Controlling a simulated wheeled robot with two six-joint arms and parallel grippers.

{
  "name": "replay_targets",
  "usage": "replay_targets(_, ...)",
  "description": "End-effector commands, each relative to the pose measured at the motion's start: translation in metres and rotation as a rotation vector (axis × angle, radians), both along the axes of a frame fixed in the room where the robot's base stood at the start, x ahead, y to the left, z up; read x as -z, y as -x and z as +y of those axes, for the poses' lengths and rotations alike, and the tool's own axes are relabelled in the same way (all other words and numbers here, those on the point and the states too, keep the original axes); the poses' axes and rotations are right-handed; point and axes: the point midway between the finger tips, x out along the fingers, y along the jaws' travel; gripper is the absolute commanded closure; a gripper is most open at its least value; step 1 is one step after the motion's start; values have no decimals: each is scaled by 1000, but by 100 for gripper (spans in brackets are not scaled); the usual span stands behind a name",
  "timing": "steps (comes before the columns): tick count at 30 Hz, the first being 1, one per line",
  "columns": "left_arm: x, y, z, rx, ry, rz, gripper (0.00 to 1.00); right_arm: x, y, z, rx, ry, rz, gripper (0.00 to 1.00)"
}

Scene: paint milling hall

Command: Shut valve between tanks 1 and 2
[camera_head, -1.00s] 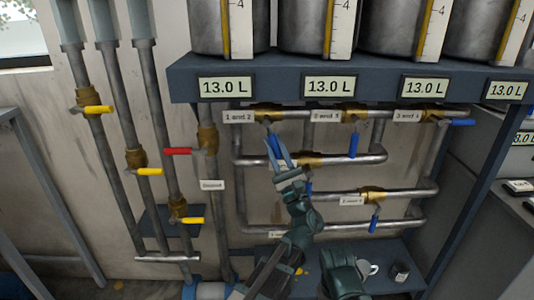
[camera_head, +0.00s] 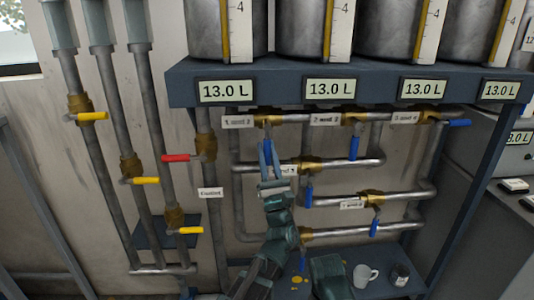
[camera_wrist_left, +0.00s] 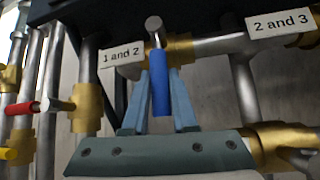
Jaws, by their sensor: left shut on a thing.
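The valve marked "1 and 2" has a brass body (camera_head: 268,117) on the top pipe under the tank shelf. It also shows in the left wrist view (camera_wrist_left: 180,48). Its blue handle (camera_wrist_left: 160,83) hangs straight down, across the line of the pipe. The "1 and 2" label (camera_wrist_left: 122,55) is left of the valve. My left gripper (camera_head: 268,155) reaches up from below and is shut on the blue handle, with one finger on each side. In the head view the fingers partly hide the handle. My right gripper is not in view.
The "2 and 3" valve's blue handle (camera_head: 353,148) hangs down to the right; the "3 and 4" handle (camera_head: 455,123) lies along its pipe. Lower valves have blue handles. A red handle (camera_head: 176,158) and yellow handles are left. A mug (camera_head: 365,275) stands on the low shelf.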

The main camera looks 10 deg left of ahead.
Motion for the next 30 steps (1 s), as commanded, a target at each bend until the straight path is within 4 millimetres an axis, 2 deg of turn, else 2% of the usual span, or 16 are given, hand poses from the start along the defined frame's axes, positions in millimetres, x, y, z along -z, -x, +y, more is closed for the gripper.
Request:
replay_targets(4,-1,0,1,-4,-1,-2,100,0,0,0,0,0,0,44)
replay_targets(5,-1,0,1,-4,-1,-2,69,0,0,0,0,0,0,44)
replay_targets(9,0,0,1,-3,0,-1,44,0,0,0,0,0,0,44)
replay_targets(22,4,2,1,-1,1,-1,44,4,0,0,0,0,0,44)
replay_targets(30,29,17,1,-4,1,0,44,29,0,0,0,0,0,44)
